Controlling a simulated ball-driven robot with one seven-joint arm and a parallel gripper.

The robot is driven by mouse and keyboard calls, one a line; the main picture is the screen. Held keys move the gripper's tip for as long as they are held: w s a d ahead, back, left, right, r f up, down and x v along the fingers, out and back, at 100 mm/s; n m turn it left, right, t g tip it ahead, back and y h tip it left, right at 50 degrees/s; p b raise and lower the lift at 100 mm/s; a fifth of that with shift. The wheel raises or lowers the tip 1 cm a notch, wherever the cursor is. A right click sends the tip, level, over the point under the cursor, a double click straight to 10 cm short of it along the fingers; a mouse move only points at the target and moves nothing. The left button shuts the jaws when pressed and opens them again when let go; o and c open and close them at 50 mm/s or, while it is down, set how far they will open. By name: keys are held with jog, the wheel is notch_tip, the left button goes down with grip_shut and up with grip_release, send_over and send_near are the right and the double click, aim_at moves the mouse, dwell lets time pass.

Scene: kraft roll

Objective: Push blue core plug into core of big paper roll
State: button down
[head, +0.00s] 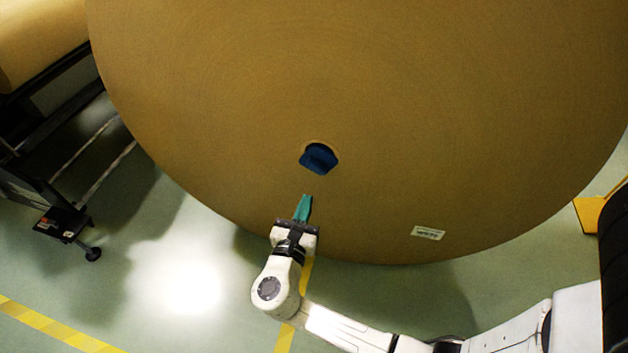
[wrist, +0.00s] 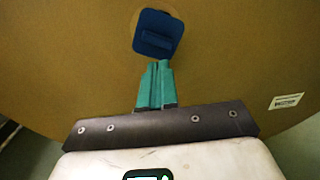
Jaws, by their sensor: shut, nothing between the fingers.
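The big paper roll (head: 230,110) stands with its brown end face toward me and fills most of the head view. The blue core plug (head: 319,159) sits at the core in the middle of that face. How deep the plug sits cannot be told. My gripper (head: 306,197) has teal fingers, shut and empty, just below the plug in the picture. In the wrist view the fingertips (wrist: 159,63) appear close under the plug's lower edge; contact is unclear.
A white label (head: 428,233) is on the roll's lower right. A dark rack (head: 55,190) with another roll (head: 38,38) stands at the left. Yellow floor tape (head: 55,328) crosses the green floor, and a yellow block (head: 590,213) is at the right edge.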

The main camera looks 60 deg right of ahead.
aim_at(317, 170)
jog(key=b+x, duration=0.1)
jog(key=x, duration=0.7)
jog(key=shift+w+d, duration=0.1)
jog(key=shift+d, duration=0.05)
jog(key=shift+x, duration=1.1)
